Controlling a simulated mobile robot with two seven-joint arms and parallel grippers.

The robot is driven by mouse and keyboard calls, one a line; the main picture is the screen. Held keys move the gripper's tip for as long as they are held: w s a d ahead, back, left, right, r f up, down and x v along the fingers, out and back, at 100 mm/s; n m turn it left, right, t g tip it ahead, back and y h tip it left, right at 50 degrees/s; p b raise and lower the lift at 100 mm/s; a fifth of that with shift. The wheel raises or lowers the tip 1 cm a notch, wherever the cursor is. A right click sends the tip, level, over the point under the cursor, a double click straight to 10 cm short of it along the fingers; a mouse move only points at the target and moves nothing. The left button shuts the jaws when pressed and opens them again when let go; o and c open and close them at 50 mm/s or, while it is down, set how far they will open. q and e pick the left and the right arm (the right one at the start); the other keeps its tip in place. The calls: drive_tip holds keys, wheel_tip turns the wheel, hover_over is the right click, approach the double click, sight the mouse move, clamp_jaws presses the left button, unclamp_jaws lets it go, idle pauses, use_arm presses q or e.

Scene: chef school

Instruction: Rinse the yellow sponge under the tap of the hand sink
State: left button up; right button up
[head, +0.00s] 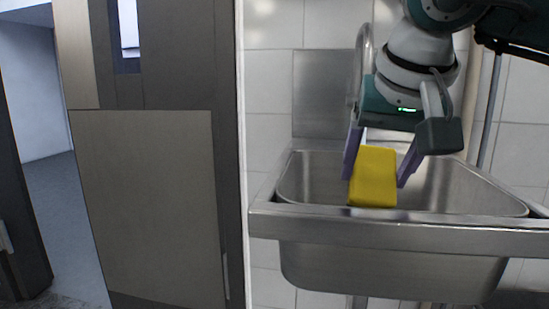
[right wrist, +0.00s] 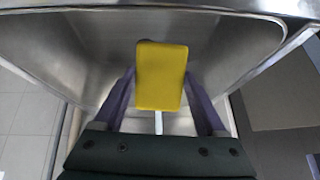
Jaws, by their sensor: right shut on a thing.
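The yellow sponge (head: 373,177) is a plain block, held upright between the purple fingers of my right gripper (head: 380,168). It also shows in the right wrist view (right wrist: 161,76), where the right gripper (right wrist: 160,98) has one finger on each side of it. The sponge is over the basin of the steel hand sink (head: 460,190), close to its front rim. The tap (head: 363,60) is a curved metal spout behind my right gripper, and its outlet is hidden by the gripper. I cannot see any water running. My left gripper is not in view.
The sink's front rim (head: 420,219) stands just in front of the sponge. A dark door with a beige panel (head: 150,205) is to the left of the sink. A white tiled wall (head: 270,80) lies behind.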

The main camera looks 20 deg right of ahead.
idle(0.4)
drive_tip(key=s+a+r+p, duration=0.2)
drive_tip(key=s+r+p, duration=0.1)
drive_tip(key=s+r, duration=0.1)
drive_tip(key=shift+s+a, duration=0.2)
idle(0.7)
